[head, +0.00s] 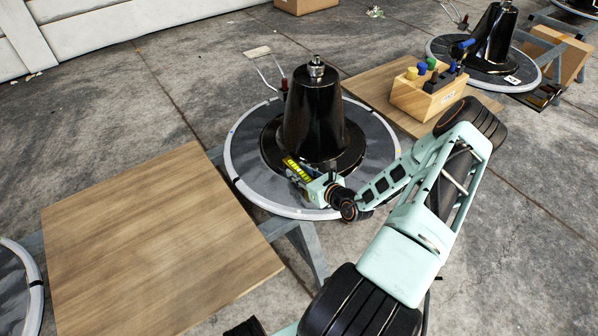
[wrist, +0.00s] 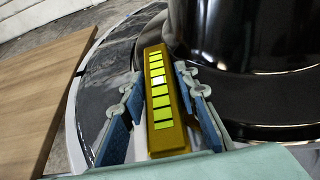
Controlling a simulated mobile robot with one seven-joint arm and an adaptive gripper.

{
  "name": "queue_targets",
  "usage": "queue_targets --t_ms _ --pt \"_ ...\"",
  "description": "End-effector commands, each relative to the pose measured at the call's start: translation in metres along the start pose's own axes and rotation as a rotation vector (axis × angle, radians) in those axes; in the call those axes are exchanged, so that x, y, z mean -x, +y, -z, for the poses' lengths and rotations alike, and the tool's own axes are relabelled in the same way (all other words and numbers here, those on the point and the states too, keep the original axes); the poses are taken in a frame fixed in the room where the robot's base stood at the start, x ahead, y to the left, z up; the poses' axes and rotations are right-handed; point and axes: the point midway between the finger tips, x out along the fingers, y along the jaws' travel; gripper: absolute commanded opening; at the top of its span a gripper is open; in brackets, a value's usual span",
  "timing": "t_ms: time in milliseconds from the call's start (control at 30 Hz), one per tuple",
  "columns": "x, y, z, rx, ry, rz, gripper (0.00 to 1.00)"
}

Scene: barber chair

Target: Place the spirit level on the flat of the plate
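The spirit level (wrist: 166,96) is a yellow bar with bright green windows. In the wrist view it lies lengthwise between the two fingers of my gripper (wrist: 158,85), whose tips sit close against its sides. In the head view the spirit level (head: 297,168) points up and left from my gripper (head: 313,183), at the front of the black cone. The round plate (head: 240,170) has a grey flat and a white rim; the cone's dark flange stands on its middle. Whether the spirit level touches the plate is hidden.
The tall glossy black cone (head: 313,115) rises right beside my gripper. A bare wooden board (head: 155,240) lies at the left. A wooden block with coloured handles (head: 428,95) stands on another board at the right. A thin forked tool (head: 268,75) leans behind the plate.

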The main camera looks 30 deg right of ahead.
Motion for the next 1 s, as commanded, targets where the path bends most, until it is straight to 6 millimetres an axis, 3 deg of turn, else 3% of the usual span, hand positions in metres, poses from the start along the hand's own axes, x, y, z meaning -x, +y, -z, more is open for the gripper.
queue_targets --t_ms 100,467,1000 --pt "0.0 0.0 0.0 0.0 0.0 0.0 0.41" --pt "0.006 -0.001 -0.004 0.0 0.001 0.001 0.41" --pt "0.107 -0.001 -0.005 0.0 0.001 0.003 0.41"
